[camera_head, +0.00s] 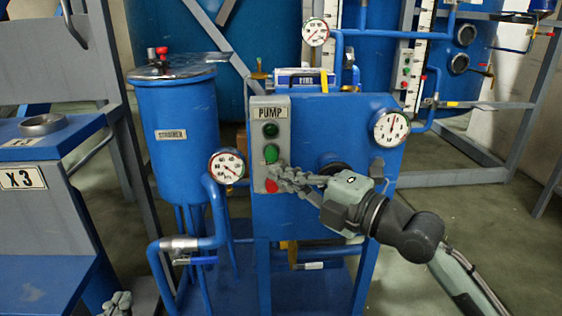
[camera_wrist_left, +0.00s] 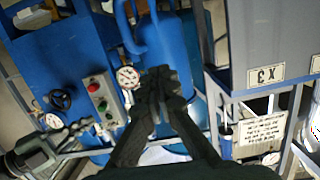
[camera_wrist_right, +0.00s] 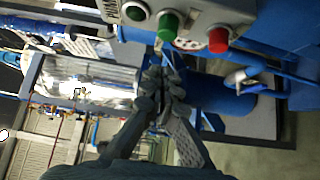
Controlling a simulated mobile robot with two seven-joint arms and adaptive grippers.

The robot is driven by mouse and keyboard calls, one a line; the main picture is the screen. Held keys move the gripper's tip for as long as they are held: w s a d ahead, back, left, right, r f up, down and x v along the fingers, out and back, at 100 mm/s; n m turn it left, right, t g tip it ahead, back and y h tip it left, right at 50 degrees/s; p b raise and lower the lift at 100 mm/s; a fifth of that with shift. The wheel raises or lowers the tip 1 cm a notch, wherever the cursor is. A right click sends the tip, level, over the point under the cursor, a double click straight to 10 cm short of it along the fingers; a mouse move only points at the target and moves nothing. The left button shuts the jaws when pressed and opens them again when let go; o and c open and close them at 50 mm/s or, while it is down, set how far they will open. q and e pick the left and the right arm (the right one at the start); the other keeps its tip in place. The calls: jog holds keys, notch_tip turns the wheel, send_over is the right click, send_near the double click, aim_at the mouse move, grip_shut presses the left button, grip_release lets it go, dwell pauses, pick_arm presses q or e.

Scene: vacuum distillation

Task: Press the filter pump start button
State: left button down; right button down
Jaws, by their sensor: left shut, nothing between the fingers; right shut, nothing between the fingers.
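The grey control box labelled PUMP (camera_head: 270,112) is on the front of the blue pump unit. It has a dark green lamp (camera_head: 270,130), a green button (camera_head: 271,153) and a red button (camera_head: 271,186) in a column. My right gripper (camera_head: 272,176) is shut and empty, its tips just below the green button and in front of the red one, partly covering it. In the right wrist view the green button (camera_wrist_right: 168,25) and red button (camera_wrist_right: 218,40) lie above the fingertips; contact cannot be told. My left gripper (camera_head: 118,302) is shut and empty at the bottom left.
A blue strainer tank (camera_head: 178,140) stands left of the pump unit. A pressure gauge (camera_head: 228,166) on a blue pipe sits beside the box's left edge. Another gauge (camera_head: 391,128) is at the unit's right. A grey cabinet marked X3 (camera_head: 40,225) stands at far left.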

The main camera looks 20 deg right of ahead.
aim_at(271, 154)
pick_arm(q)
jog(key=shift+a+f+g, duration=0.25)
jog(key=shift+f+g, duration=0.05)
jog(key=shift+f, duration=0.1)
pick_arm(e)
jog(key=shift+w+d, duration=0.25)
jog(key=shift+w, duration=0.75)
jog(key=shift+w+d, duration=0.25)
jog(key=shift+w, duration=0.7)
jog(key=shift+w, duration=0.1)
